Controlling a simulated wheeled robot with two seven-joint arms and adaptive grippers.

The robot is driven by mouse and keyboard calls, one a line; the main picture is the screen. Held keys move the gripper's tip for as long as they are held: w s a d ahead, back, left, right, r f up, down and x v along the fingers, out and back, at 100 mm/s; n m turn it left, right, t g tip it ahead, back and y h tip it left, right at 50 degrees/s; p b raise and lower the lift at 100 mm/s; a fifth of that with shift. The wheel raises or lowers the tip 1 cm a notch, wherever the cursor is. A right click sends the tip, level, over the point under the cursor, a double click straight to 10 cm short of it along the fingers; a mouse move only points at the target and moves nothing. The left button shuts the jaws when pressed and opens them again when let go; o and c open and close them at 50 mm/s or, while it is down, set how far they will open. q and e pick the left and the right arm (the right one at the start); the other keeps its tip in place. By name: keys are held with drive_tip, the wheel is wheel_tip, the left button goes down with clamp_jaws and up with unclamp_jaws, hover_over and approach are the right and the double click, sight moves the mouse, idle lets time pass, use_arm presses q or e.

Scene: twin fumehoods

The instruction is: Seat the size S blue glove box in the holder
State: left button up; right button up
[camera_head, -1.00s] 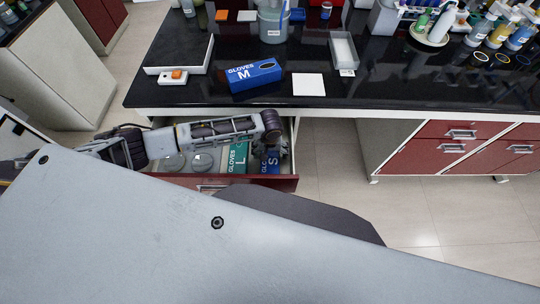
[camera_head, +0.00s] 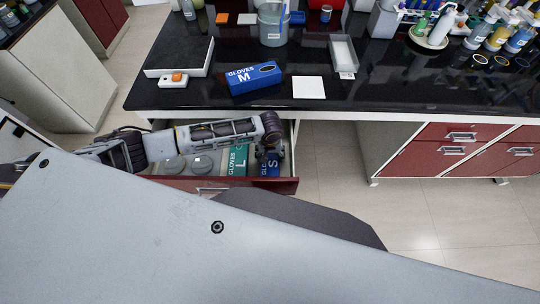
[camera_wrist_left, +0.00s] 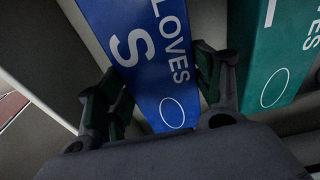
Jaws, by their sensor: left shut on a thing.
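The blue size S glove box (camera_head: 270,171) is in the open drawer, to the right of the green size L box (camera_head: 237,161). My left gripper (camera_head: 269,158) reaches down over it and hides part of it. In the left wrist view, the S box (camera_wrist_left: 152,52) lies between the two fingers of the gripper (camera_wrist_left: 160,88), which is shut on it. The green box (camera_wrist_left: 276,58) is beside it. I cannot tell for sure which thing is the holder; a pale open tray (camera_head: 343,54) stands on the bench. My right gripper is not in view.
The drawer (camera_head: 230,185) is open below the black bench edge and also holds round grey items. On the bench are a blue size M glove box (camera_head: 254,77), a white square (camera_head: 308,87), a beaker (camera_head: 272,25) and racks of bottles at the right.

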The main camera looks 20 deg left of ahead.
sight(270, 155)
use_arm(q)
wheel_tip(270, 155, up, 10)
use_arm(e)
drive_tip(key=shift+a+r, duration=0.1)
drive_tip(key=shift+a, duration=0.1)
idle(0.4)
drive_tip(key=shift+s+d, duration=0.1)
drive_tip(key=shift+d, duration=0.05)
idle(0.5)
